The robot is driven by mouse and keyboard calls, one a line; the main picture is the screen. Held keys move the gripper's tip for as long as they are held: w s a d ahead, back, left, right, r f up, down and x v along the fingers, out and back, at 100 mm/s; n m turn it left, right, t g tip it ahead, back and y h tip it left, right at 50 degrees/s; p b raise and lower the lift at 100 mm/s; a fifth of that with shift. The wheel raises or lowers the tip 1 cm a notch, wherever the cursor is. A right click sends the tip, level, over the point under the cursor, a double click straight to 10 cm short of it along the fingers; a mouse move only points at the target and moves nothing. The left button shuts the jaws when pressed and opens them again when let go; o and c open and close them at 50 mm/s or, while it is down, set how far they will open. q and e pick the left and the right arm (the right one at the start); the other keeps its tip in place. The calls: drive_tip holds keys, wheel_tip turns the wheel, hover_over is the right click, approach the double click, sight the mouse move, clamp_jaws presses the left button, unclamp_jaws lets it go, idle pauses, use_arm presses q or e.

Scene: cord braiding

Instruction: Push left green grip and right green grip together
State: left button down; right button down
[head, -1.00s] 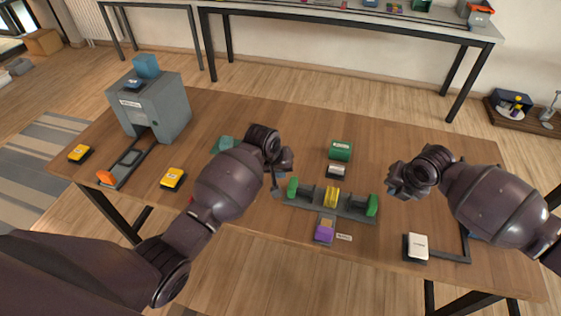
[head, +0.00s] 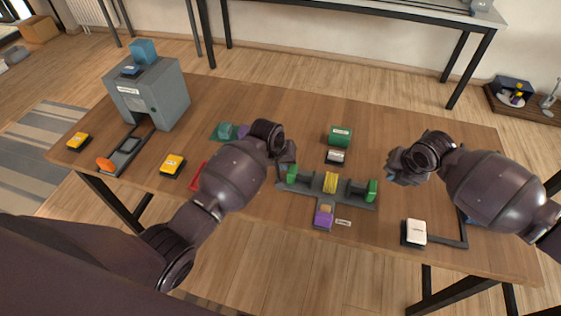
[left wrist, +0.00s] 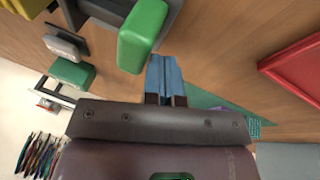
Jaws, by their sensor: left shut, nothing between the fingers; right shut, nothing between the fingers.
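The left green grip (head: 292,174) and the right green grip (head: 372,190) stand upright near the two ends of a grey bar-shaped fixture (head: 350,198). A yellow ribbed piece (head: 330,183) sits between them, apart from both. My left gripper (head: 281,172) is shut and empty at the outer side of the left grip. In the left wrist view its blue-grey fingers (left wrist: 164,76) are close beside the left green grip (left wrist: 144,34); I cannot tell whether they touch. My right gripper (head: 391,177) is shut and empty, just outside the right grip, with its fingertips partly hidden.
A purple block (head: 323,217) sits at the fixture's front. A green box (head: 340,136) and a small white-topped block (head: 336,156) stand behind it. A white-topped block (head: 415,231) is at the front right. A grey machine (head: 150,98) stands at the left.

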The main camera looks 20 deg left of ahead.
sight(301, 175)
use_arm(q)
drive_tip(key=shift+d, duration=1.6)
use_arm(e)
drive_tip(key=shift+f, duration=2.75)
drive_tip(key=shift+a, duration=0.1)
